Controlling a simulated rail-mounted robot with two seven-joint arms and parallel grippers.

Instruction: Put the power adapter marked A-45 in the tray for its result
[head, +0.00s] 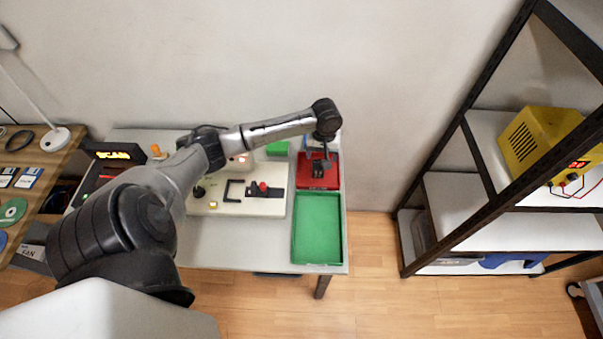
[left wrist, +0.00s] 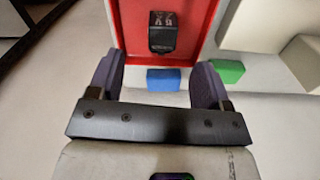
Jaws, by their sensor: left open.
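A black power adapter (left wrist: 162,38) lies inside the red tray (left wrist: 131,22) in the left wrist view. Its pale marking appears upside down and is too small to read surely. The red tray also shows in the head view (head: 331,182), at the table's right side. The green tray (head: 341,238) is nearer than it and looks empty. My left gripper (left wrist: 156,84) is open, with nothing held between its fingers. The adapter is apart from the fingertips, beyond them in the wrist view. In the head view the gripper (head: 322,168) hangs over the red tray and partly hides it.
A cream test panel (head: 225,208) with a black bracket and red knob stands left of the trays. A blue block (left wrist: 163,79) and a green block (left wrist: 228,71) are by the red tray. A lit SCAN display (head: 113,155) is farther left. A black-framed shelf (head: 470,160) stands at right.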

